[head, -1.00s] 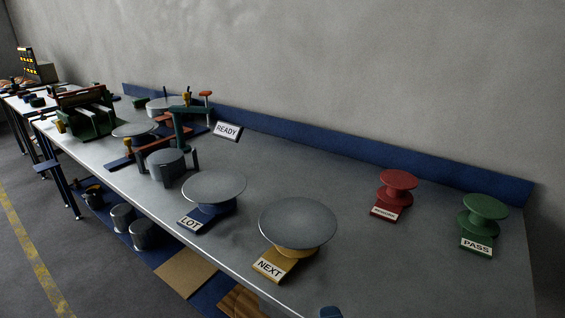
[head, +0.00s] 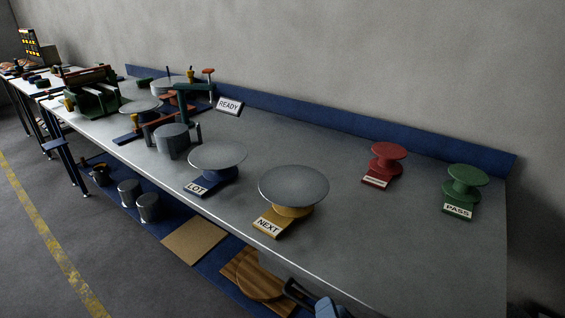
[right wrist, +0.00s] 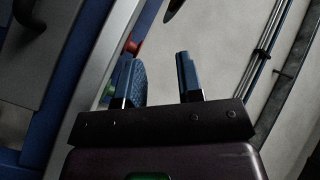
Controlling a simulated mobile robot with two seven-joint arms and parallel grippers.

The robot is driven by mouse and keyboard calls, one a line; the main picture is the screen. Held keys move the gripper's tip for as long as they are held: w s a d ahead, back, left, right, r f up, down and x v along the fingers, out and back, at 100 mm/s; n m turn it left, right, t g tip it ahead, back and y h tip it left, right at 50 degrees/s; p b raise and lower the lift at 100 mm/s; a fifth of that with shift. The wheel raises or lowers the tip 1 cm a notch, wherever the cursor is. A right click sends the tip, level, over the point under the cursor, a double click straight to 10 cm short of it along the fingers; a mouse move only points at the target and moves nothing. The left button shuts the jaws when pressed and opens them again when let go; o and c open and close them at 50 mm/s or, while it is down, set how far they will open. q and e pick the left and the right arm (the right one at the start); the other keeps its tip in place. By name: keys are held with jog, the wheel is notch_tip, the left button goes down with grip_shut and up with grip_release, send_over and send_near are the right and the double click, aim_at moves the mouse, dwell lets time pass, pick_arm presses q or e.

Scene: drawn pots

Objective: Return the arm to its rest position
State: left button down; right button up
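My right gripper (head: 308,298) shows at the bottom edge of the head view, in front of the workbench (head: 400,250) and low beside its front edge. In the right wrist view its two blue fingers (right wrist: 160,78) stand apart with nothing between them. Most of my right arm is out of the picture. My left gripper is not in view.
On the bench stand the NEXT stand (head: 293,187), LOT stand (head: 217,157), red stand (head: 388,158), green PASS stand (head: 465,182) and a grey pot (head: 172,141). A lower blue shelf holds wooden boards (head: 258,275) and grey cylinders (head: 148,207). The bench's front right is clear.

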jog(key=s+d+f+n+g+h, duration=0.1)
jog(key=s+d+f+n, duration=0.3)
jog(key=d+f, duration=0.5)
jog(key=s+d+f+n+g+h, duration=0.1)
jog(key=s+d+f+n+g, duration=0.3)
jog(key=d+f, duration=0.4)
jog(key=shift+s+d+f+n+h, duration=0.3)
jog(key=shift+s+d+f+n, duration=0.15)
jog(key=shift+s+d, duration=0.4)
